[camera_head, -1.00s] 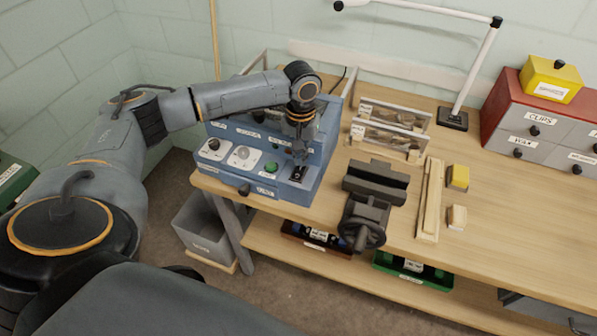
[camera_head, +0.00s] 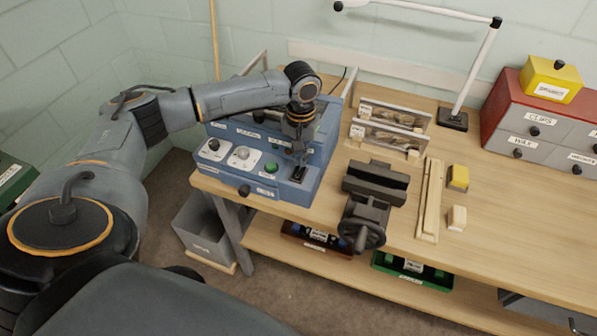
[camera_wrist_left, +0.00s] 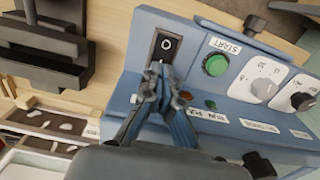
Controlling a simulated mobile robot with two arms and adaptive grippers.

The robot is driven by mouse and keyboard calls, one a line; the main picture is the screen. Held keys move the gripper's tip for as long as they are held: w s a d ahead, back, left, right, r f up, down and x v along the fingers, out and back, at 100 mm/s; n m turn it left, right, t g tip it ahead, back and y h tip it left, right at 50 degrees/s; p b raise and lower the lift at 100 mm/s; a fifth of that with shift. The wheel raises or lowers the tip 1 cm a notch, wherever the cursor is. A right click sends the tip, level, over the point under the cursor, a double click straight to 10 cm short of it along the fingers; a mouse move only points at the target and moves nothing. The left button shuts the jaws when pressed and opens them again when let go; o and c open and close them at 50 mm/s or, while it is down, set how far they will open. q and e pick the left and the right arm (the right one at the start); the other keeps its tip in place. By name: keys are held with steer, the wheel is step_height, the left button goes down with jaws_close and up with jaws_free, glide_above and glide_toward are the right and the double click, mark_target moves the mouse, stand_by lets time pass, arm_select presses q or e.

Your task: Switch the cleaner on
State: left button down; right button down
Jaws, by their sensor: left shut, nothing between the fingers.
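The cleaner (camera_head: 258,185) is a blue box with a sloped control panel at the left end of the bench. Its black rocker switch (camera_wrist_left: 166,45) bears a white O and sits in a dark plate at the panel's right end in the head view. My left gripper (camera_wrist_left: 158,72) is shut and empty, its fingertips at the near edge of the rocker in the wrist view; I cannot tell whether they touch it. In the head view, the left gripper (camera_head: 300,163) points down over the switch and partly hides it. My right gripper is not in view.
Next to the switch are a green START button (camera_wrist_left: 215,65) and two dials, one white (camera_wrist_left: 264,88) and one black-knobbed (camera_wrist_left: 301,101). A dark vise (camera_head: 373,190) stands close to the cleaner's right. Glass-fronted holders (camera_head: 390,125) stand behind it.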

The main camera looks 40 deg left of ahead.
mark_target(300, 168)
arm_select(q)
steer(key=shift+f, duration=1.05)
stand_by(0.6)
step_height(300, 168, up, 7)
steer(key=p, duration=0.8)
steer(key=shift+p, duration=0.4)
stand_by(0.4)
